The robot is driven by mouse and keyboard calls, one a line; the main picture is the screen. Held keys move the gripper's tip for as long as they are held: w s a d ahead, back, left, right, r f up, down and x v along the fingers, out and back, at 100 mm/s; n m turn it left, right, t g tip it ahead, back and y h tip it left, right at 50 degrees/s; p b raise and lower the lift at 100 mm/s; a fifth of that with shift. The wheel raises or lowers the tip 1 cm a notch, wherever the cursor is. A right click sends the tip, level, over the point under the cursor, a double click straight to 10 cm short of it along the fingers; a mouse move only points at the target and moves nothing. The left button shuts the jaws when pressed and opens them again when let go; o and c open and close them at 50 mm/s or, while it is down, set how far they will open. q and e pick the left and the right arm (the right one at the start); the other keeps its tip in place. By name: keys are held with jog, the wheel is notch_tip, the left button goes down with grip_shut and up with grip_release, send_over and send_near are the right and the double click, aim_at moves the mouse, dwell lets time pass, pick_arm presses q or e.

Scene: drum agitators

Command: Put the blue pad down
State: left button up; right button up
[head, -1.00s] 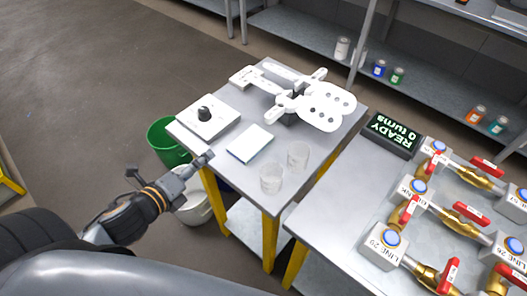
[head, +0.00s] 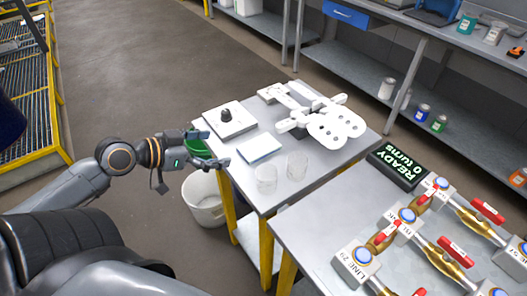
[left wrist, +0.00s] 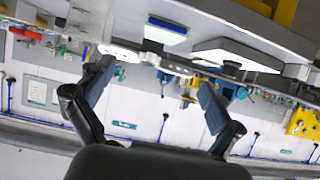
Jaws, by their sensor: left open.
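The pad (head: 259,148), pale on top with a blue edge, lies flat on the small grey table (head: 300,182), near its left side. It also shows in the left wrist view (left wrist: 165,31), at the top. My left gripper (head: 214,147) is open and empty at the table's left edge. Its fingers are spread, with a gap between them and the pad; they also show in the left wrist view (left wrist: 157,77). My right gripper is not in view.
A green bucket (head: 218,146) and a white bucket (head: 204,203) are below the left edge. Valves (head: 400,228) fill the right bench.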

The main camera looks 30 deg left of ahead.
pick_arm(q)
send_near(260, 146)
jog(key=shift+w+d+f, duration=0.1)
jog(key=shift+w+d, duration=0.05)
jog(key=shift+w, duration=0.4)
jog(key=shift+w+d+f, duration=0.1)
jog(key=shift+w+d, duration=0.05)
jog(key=shift+w, duration=0.35)
jog(key=shift+p+x, duration=0.4)
jog(key=shift+x, duration=0.55)
jog(key=shift+s+f+p+x, duration=0.1)
jog(key=shift+f+p+x, duration=0.1)
jog(key=shift+x, duration=0.85)
jog(key=shift+s+f+p+x, duration=0.1)
jog(key=shift+f+p+x, duration=0.1)
jog(key=shift+x, duration=0.9)
jog(key=c, duration=1.2)
jog(key=shift+r, duration=0.15)
